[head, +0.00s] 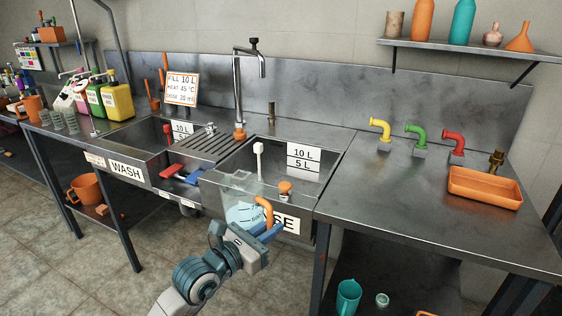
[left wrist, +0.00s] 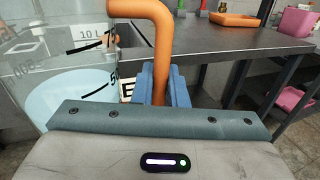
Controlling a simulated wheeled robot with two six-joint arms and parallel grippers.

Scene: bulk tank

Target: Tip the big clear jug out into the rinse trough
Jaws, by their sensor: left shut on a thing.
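The big clear jug (head: 240,192) is in front of the rinse trough (head: 306,218), overlapping its front wall and covering part of its label. It looks roughly upright and holds pale blue liquid low inside. Its orange handle (head: 266,208) faces right. My left gripper (head: 268,232) is shut on the handle. In the left wrist view the blue fingers (left wrist: 158,88) close around the handle (left wrist: 153,40), with the jug (left wrist: 60,75) at the left. I cannot tell whether the jug touches the trough. My right gripper is not in view.
A tall faucet (head: 238,85) stands behind the trough. A white fitting (head: 259,160) and an orange knob (head: 285,187) show at the trough. The wash basin (head: 150,137) is at the left. Coloured pipes and an orange tray (head: 485,188) are on the right counter, which is otherwise largely clear.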

